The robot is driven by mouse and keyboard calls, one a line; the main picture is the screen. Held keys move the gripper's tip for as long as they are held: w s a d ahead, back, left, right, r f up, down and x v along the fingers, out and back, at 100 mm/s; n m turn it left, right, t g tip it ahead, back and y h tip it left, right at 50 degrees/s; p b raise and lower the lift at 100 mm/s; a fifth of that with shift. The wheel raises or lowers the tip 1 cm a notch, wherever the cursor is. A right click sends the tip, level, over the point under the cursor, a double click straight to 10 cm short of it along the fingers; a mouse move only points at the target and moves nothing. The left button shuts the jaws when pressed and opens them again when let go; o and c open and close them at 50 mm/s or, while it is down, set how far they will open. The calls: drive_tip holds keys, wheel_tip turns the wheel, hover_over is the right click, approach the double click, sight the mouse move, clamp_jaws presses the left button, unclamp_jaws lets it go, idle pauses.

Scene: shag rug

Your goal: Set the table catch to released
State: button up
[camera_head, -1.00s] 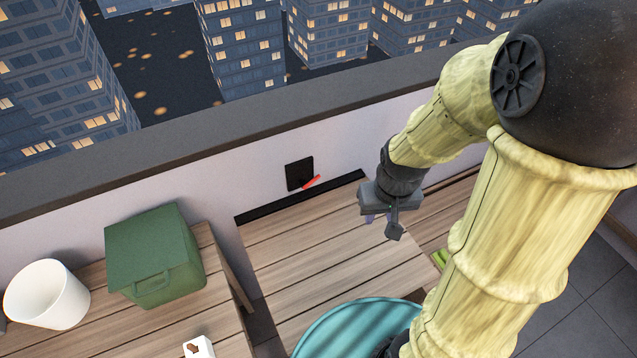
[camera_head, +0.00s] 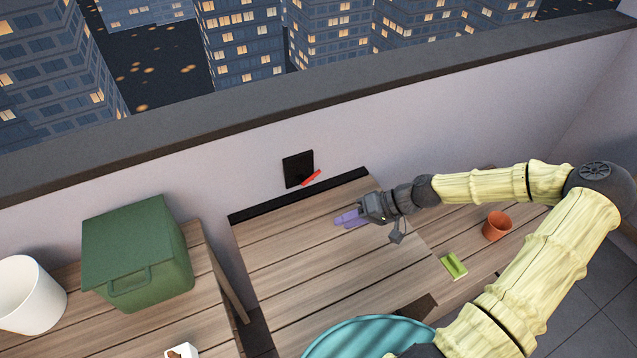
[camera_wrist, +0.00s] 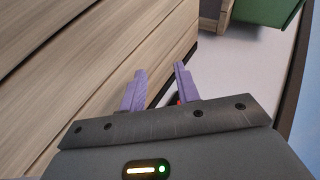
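The table catch is a black plate (camera_head: 298,169) on the pale wall with a red lever (camera_head: 311,178) at its lower right, slanting up to the right. It sits just above the black strip (camera_head: 300,195) along the back edge of the wooden table (camera_head: 300,250). My gripper (camera_head: 345,218) is to the right of and in front of the catch, apart from it, its purple fingers pointing left. In the wrist view the fingers (camera_wrist: 161,70) are spread with nothing between their tips. A small red patch (camera_wrist: 181,102) shows by the right finger; the catch is otherwise hidden there.
A green box (camera_head: 137,253) and a white bin (camera_head: 28,292) stand on a left-hand bench. A teal round top (camera_head: 365,338) is at the front. An orange pot (camera_head: 496,225) and a green scrubber-like object (camera_head: 453,265) lie right. The wooden table top is mostly clear.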

drive_tip(key=w+d+t, duration=0.1)
drive_tip(key=w+d+t+y+b, duration=0.1)
drive_tip(key=w+d+r+m+y, duration=0.1)
drive_tip(key=w, duration=0.1)
drive_tip(key=shift+t, duration=0.4)
drive_tip(key=w+d+r+t+y+b, duration=0.1)
drive_tip(key=w+d+r+t, duration=0.2)
drive_tip(key=d, duration=0.2)
drive_tip(key=shift+w+m, duration=0.15)
drive_tip(key=shift+m, duration=0.25)
drive_tip(key=shift+f, duration=0.1)
drive_tip(key=x, duration=1.1)
drive_tip(key=p+x, duration=0.1)
drive_tip(key=x, duration=0.5)
drive_tip(key=shift+w+a+r, duration=0.2)
drive_tip(key=shift+r, duration=0.05)
drive_tip(key=shift+c, duration=0.4)
clamp_jaws()
